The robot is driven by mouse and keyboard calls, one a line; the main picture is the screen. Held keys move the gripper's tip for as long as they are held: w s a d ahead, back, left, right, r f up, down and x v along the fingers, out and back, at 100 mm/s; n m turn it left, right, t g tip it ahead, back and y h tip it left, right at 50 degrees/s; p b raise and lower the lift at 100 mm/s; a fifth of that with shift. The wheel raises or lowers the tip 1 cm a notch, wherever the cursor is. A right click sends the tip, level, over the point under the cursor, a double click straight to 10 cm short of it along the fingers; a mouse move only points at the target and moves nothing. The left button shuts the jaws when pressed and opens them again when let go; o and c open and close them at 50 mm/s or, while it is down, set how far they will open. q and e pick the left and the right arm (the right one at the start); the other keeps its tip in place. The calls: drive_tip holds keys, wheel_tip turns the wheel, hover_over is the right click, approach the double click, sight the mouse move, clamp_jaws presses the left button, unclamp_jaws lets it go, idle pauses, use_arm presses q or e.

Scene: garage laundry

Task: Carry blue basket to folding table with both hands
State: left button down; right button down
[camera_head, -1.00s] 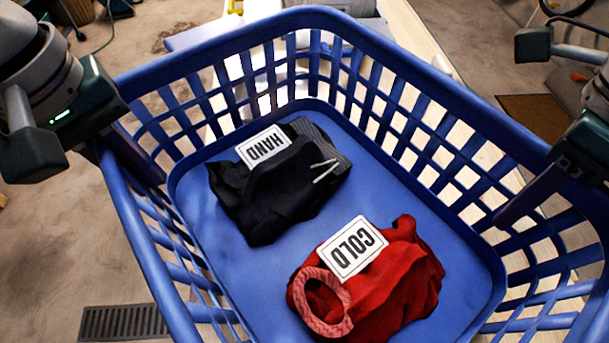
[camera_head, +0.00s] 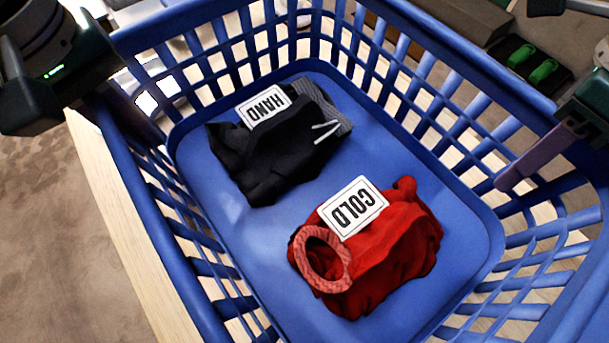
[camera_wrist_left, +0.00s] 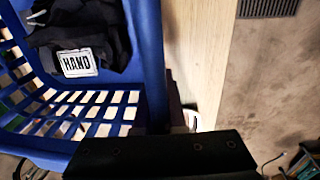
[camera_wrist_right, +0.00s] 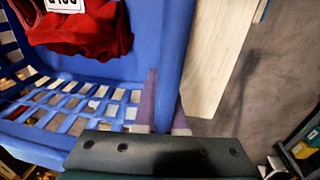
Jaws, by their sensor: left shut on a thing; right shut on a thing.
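The blue basket (camera_head: 225,190) fills the head view. Inside lie a black garment with a HAND label (camera_head: 265,160) and a red garment with a COLD label (camera_head: 405,235). My left gripper (camera_head: 100,95) is shut on the basket's left rim; the left wrist view shows that rim (camera_wrist_left: 150,60) between its fingers. My right gripper (camera_head: 545,150) is shut on the right rim; the right wrist view shows the rim (camera_wrist_right: 172,65) between purple fingers (camera_wrist_right: 165,115). A pale wooden surface (camera_head: 120,220), perhaps the folding table, shows beneath the basket's left side. I cannot tell whether the basket touches it.
A dark tray with green items (camera_head: 530,65) lies beyond the basket at the upper right. Bare concrete floor (camera_head: 50,230) is at the left. A floor grate (camera_wrist_left: 267,7) shows in the left wrist view.

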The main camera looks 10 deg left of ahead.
use_arm(q)
drive_tip(key=shift+f, duration=0.1)
use_arm(e)
drive_tip(key=shift+w+f, duration=0.1)
